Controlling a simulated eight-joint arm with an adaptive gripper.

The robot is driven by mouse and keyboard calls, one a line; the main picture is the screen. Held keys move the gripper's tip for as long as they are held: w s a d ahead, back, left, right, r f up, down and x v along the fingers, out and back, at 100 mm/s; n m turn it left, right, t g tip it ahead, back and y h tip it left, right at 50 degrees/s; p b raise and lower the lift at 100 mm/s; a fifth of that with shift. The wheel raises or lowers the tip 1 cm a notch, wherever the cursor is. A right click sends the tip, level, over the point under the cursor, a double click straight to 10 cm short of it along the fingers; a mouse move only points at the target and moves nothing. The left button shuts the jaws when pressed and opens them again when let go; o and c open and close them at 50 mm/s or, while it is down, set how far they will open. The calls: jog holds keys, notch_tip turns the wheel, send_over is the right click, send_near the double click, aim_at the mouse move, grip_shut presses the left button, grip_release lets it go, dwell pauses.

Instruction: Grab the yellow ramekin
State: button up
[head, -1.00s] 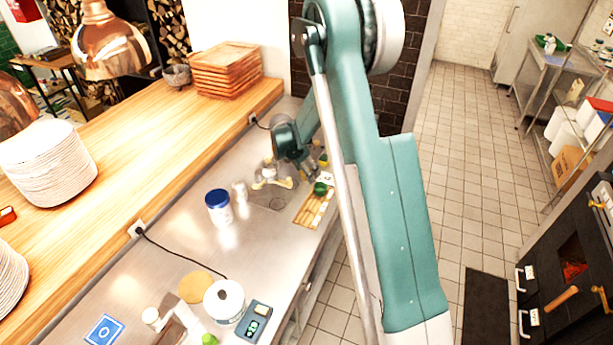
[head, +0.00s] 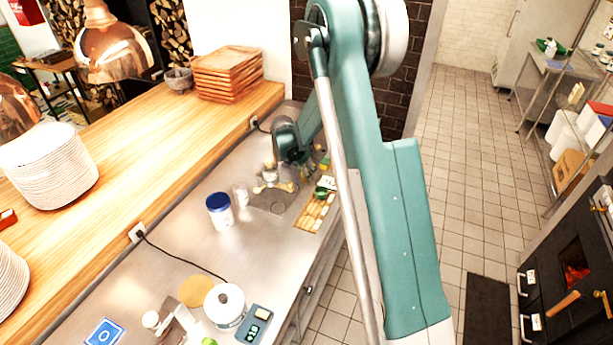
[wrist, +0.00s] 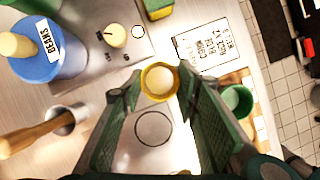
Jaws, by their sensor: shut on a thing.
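The yellow ramekin (wrist: 147,88), a small round cup with pale contents, sits between the fingertips of my gripper (wrist: 159,83) in the wrist view. Both green fingers reach it from either side, and the gripper is shut on it. In the head view my gripper (head: 302,173) is low over the far end of the steel counter. I cannot make out the ramekin clearly there, and I cannot tell whether it touches the counter.
In the wrist view, a green cup (wrist: 238,99) stands close right of the fingers. A blue container labelled BEANS (wrist: 62,60), a wooden-handled tool (wrist: 25,137), a printed card (wrist: 208,46) and a yellow-green block (wrist: 157,10) surround them. A blue-lidded jar (head: 219,212) stands nearer on the counter.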

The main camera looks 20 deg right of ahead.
notch_tip(320, 180, up, 9)
jog(key=shift+r, duration=0.15)
dwell(0.4)
